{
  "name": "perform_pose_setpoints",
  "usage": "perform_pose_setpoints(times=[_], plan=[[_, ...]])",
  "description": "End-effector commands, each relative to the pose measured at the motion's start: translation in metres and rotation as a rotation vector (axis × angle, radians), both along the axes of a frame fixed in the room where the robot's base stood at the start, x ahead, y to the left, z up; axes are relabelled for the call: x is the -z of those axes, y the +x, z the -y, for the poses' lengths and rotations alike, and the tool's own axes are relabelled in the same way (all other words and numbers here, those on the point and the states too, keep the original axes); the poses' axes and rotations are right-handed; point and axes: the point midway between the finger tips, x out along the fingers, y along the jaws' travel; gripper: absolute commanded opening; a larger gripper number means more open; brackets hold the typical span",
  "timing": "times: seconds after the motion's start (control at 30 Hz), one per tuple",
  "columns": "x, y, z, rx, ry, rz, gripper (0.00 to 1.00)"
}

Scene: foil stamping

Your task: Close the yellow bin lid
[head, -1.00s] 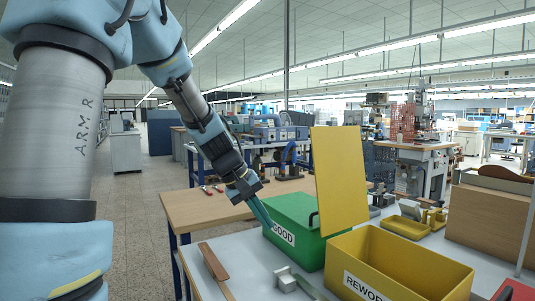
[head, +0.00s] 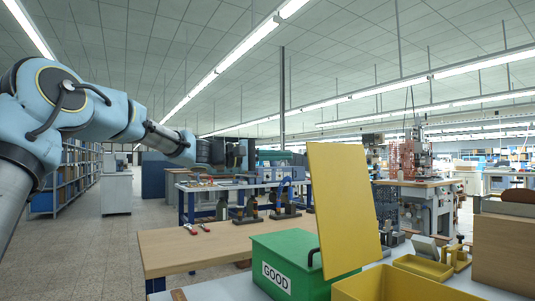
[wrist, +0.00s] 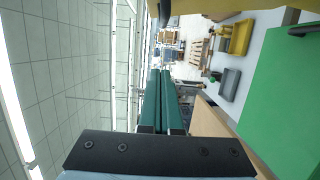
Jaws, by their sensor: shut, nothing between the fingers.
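The yellow bin (head: 362,288), cut off at the bottom of the head view, is open. Its yellow lid (head: 340,205) stands nearly upright at the bin's left edge, tilted slightly. A yellow surface, probably the lid (wrist: 225,8), shows at the top edge of the wrist view. My gripper (head: 297,158) points right, level, above the green bin and left of the lid's upper part. Its teal fingers (wrist: 160,74) are shut together with nothing between them. The fingers look apart from the lid.
A green bin marked GOOD (head: 290,262) stands closed beside the yellow bin; its green top (wrist: 285,105) fills the wrist view's right. Small yellow trays (head: 424,267) and a wooden box (head: 505,250) stand to the right. A wooden bench (head: 205,243) lies behind.

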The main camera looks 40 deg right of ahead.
Motion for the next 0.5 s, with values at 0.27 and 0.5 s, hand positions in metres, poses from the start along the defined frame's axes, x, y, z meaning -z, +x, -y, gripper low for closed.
perform_pose_setpoints(times=[0.27, 0.5], plan=[[-0.002, -0.027, 0.034, 0.0, 0.003, 0.0, 0.0], [-0.001, -0.049, 0.032, -0.002, 0.003, 0.0, 0.0]])
